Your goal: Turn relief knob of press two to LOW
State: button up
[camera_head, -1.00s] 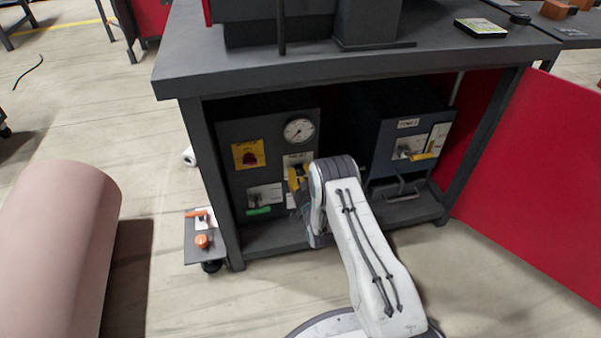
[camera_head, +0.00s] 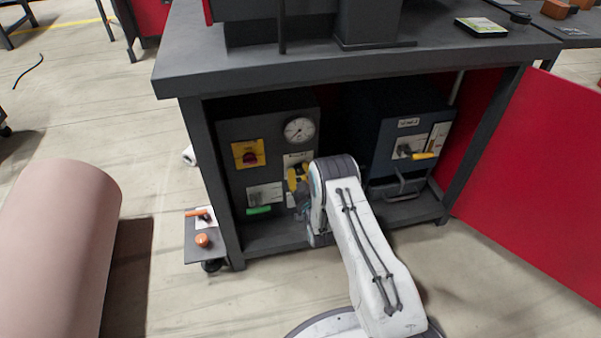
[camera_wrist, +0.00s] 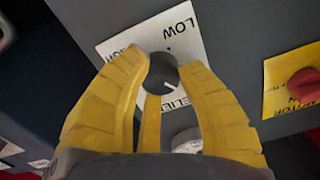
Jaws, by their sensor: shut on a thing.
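The relief knob (camera_wrist: 162,72) is a dark round knob on a white label plate (camera_wrist: 190,38) in the wrist view. LOW is printed above it, a partly covered word that seems to be HIGH to its left, and RELIEF below it. My gripper (camera_wrist: 165,78) has its yellow fingers closed around the knob. In the head view my gripper (camera_head: 297,177) is at the grey panel (camera_head: 228,183) under the bench. The knob is hidden there behind the fingers and my arm.
The panel carries a round gauge (camera_head: 299,130), a yellow plate with a red motor switch (camera_head: 249,157) and a green-handled lever (camera_head: 259,210). A dark blue unit with a yellow-handled lever (camera_head: 422,155) stands to the right. A bench leg (camera_head: 217,190) and a red door (camera_head: 535,180) flank the opening.

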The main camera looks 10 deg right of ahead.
jog(key=n, duration=0.2)
jog(key=r+n, duration=0.1)
jog(key=n, duration=0.2)
jog(key=shift+w+n, duration=0.2)
jog(key=shift+n, duration=0.1)
jog(key=n, duration=0.4)
jog(key=shift+a+f+n, duration=0.1)
jog(key=shift+a+n, duration=0.05)
jog(key=shift+n, duration=0.15)
jog(key=n, duration=0.5)
jog(key=shift+a, duration=0.1)
jog(key=shift+f+n, duration=0.15)
jog(key=shift+n, duration=2.35)
jog(key=o, duration=0.8)
jog(key=shift+a+f, duration=0.1)
jog(key=shift+a, duration=0.05)
jog(key=o, duration=0.4)
jog(key=shift+s+f, duration=0.1)
jog(key=shift+f, duration=0.05)
